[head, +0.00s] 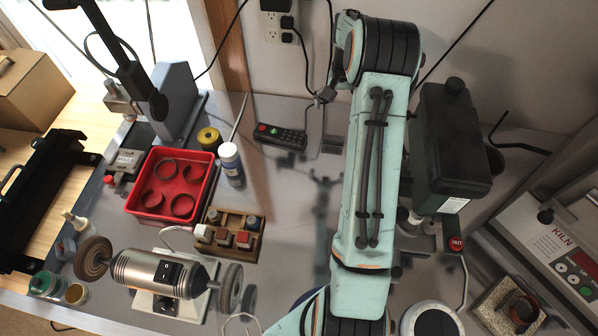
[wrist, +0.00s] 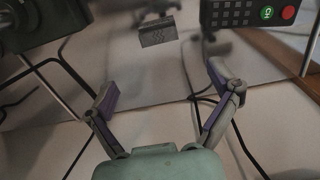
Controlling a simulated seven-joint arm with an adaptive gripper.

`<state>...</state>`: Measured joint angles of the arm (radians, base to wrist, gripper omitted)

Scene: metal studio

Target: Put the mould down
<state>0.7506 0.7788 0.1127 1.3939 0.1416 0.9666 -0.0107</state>
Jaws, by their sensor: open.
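My gripper (wrist: 163,82) is open in the wrist view, its two purple-padded fingers spread wide with nothing between them. Several dark red rings (head: 182,206) sit in a red tray (head: 207,165) at left in the head view. Another brownish ring (head: 522,309) sits on a speckled block (head: 494,308) at the lower right.
A keypad (head: 280,135) also shows in the wrist view (wrist: 250,12). A bench grinder (head: 160,274), a wooden block holder (head: 247,222) and a white bottle (head: 231,163) stand at left. A dark machine (head: 447,145) and the kiln (head: 555,255) are right.

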